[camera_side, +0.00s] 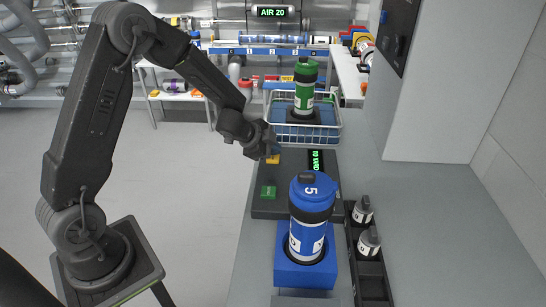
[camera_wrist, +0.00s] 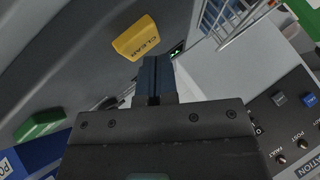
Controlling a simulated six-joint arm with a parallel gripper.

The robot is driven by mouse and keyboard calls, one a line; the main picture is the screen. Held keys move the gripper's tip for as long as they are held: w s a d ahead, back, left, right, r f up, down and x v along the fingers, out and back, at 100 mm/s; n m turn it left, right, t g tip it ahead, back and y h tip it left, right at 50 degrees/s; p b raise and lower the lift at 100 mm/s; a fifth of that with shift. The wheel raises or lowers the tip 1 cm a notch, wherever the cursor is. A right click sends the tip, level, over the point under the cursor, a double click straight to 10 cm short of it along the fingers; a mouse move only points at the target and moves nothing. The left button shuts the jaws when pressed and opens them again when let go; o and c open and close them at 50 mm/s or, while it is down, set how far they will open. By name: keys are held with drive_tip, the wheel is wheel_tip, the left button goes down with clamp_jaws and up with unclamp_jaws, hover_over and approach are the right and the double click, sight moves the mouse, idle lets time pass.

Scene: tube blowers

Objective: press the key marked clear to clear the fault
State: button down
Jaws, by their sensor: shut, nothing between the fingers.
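The yellow key marked CLEAR (camera_wrist: 137,38) shows in the wrist view, just above and left of my fingertips. In the side view the yellow key (camera_side: 273,159) sits at the far end of a dark control panel (camera_side: 260,209), partly hidden by my gripper (camera_side: 269,152). My gripper (camera_wrist: 154,74) is shut and empty, its blue-grey fingertips pointing toward the panel near the key. I cannot tell whether they touch anything. The key's lettering reads only in the wrist view.
A green key (camera_side: 268,192) and a lit green display (camera_side: 316,161) are on the same panel. A blue tube marked 5 (camera_side: 309,235) stands upright in a blue holder in front. A green tube (camera_side: 304,90) stands at a wire basket (camera_side: 331,131) behind.

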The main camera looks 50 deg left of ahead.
sight(273, 158)
drive_tip(key=shift+r, duration=0.4)
drive_tip(key=shift+r, duration=2.5)
